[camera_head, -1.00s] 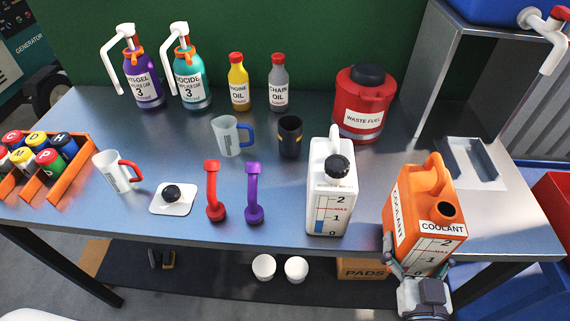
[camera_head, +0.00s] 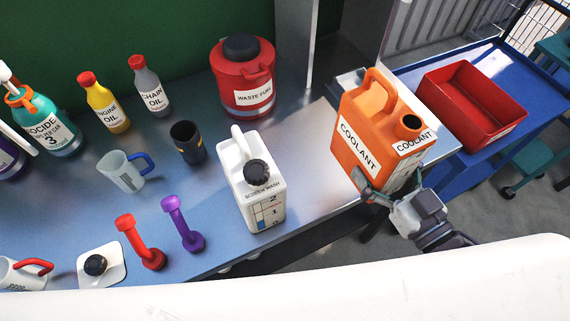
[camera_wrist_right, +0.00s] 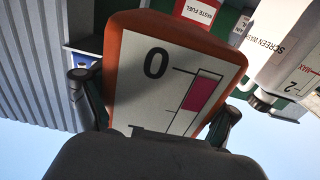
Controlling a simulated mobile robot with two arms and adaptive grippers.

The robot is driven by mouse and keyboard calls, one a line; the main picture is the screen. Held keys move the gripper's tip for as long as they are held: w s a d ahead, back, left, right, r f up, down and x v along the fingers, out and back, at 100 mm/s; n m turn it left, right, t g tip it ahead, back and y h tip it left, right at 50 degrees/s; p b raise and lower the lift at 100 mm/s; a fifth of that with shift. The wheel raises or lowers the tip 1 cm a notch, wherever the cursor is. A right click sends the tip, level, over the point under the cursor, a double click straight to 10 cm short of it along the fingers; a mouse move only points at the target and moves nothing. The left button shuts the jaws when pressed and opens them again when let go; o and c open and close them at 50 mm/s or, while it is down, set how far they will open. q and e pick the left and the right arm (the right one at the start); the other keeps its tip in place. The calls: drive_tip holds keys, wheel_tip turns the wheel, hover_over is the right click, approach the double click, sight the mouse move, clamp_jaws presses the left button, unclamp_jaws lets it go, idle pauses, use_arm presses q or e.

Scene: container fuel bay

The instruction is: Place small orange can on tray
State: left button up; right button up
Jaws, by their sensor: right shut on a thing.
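The orange coolant can (camera_head: 364,140) is upright, slightly tilted in the head view, at the right end of the workbench. My right gripper (camera_head: 391,192) is shut on its lower part, with one finger on each side. In the right wrist view the can's white scale face (camera_wrist_right: 165,85) fills the middle between the fingers (camera_wrist_right: 155,105). I cannot tell how high the can is above the bench. A light grey tray (camera_head: 345,82) shows behind the can, which hides most of it. My left gripper is out of view.
A white screen wash can (camera_head: 240,185) stands left of the orange can. A red waste fuel can (camera_head: 240,98) is farther back. A red bin (camera_head: 470,100) sits on a blue cart (camera_head: 425,75) at right. Bottles, mugs and pump handles occupy the bench's left.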

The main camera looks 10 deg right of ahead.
drive_tip(key=w+a+f+b, duration=0.1)
drive_tip(key=a+f, duration=0.1)
drive_tip(key=a, duration=0.1)
drive_tip(key=w+a+f+b, duration=0.1)
drive_tip(key=w+a+f, duration=0.1)
drive_tip(key=a, duration=0.2)
drive_tip(key=w+a+f+b, duration=0.1)
drive_tip(key=a+f+b, duration=0.1)
drive_tip(key=a, duration=0.1)
drive_tip(key=shift+w+a+f, duration=0.3)
drive_tip(key=shift+f, duration=0.05)
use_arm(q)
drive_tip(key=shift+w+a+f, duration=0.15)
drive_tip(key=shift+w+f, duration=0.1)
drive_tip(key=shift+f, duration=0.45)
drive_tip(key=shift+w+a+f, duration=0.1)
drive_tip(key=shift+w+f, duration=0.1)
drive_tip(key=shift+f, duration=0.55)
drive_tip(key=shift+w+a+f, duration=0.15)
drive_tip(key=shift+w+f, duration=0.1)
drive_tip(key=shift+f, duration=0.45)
use_arm(e)
drive_tip(key=shift+f, duration=1.95)
drive_tip(key=shift+f, duration=0.1)
drive_tip(key=o, duration=1.5)
drive_tip(key=shift+f, duration=0.15)
